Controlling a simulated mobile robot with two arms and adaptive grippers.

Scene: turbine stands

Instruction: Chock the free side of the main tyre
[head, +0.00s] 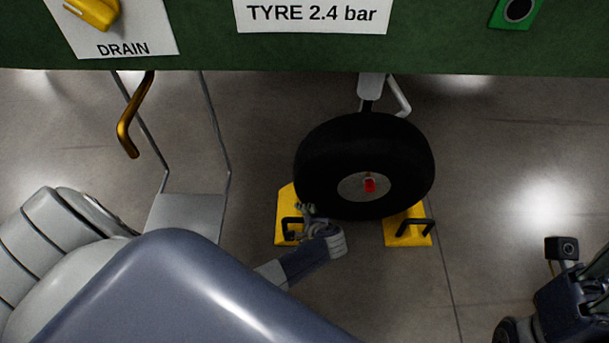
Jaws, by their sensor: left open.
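The main tyre (335,150), black with a grey hub and a red valve part, stands on the floor below the green panel. A yellow chock (284,203) with a black handle (286,229) lies at the tyre's left side. A second yellow chock (408,239) with a black handle (415,224) lies at its right side. Both appear close against the tyre; exact contact is hidden. My left gripper (306,211) is open beside the left chock's handle, partly covering that chock. I cannot tell if it touches the handle. My right arm shows at the lower right; its fingertips are not clear.
The green panel (440,50) overhangs the tyre, with a DRAIN placard (125,47) and a tyre-pressure placard (312,16).

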